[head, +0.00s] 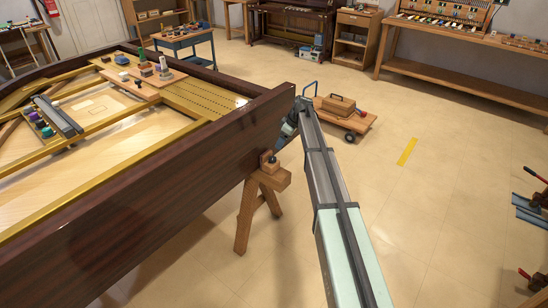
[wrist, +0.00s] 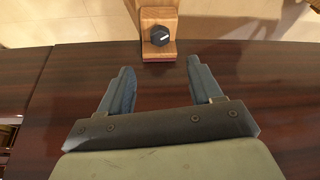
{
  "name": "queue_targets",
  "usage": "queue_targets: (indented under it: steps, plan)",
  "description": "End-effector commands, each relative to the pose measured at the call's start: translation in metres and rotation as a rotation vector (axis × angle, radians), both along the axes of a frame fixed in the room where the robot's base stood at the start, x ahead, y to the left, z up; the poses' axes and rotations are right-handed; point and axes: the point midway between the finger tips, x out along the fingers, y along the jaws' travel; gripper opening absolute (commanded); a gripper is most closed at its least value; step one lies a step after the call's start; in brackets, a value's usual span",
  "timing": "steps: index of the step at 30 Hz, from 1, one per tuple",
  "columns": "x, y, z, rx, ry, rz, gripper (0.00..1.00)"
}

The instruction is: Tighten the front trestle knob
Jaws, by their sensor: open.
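The front trestle knob (wrist: 159,36) is a dark round knob with a pale mark, set on a wooden block (wrist: 158,52) against the dark wood side. In the head view the knob (head: 269,161) sits on top of the wooden trestle (head: 246,215), beside the piano case. My gripper (wrist: 160,78) is open and empty in the wrist view, with its two fingers apart and pointing toward the knob. The knob lies beyond the fingertips, between their lines, and is not touched.
The dark piano case (head: 170,175) fills the left, with its side close to my gripper. A wooden dolly (head: 345,118) carrying a toolbox (head: 339,104) stands on the floor beyond my arm. The floor right of my arm is largely clear around a yellow strip (head: 407,151).

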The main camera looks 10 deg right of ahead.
Motion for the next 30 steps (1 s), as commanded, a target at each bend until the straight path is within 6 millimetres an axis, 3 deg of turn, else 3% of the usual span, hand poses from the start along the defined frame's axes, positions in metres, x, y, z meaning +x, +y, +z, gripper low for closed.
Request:
queue_targets:
  steps: [12,18,30]
  plan:
    - [0.016,0.024,-0.069,0.001,0.004,-0.001,0.65]
    - [0.022,0.033,-0.094,0.001,0.003,-0.001,0.65]
    - [0.025,0.039,-0.110,0.001,0.000,-0.002,0.65]
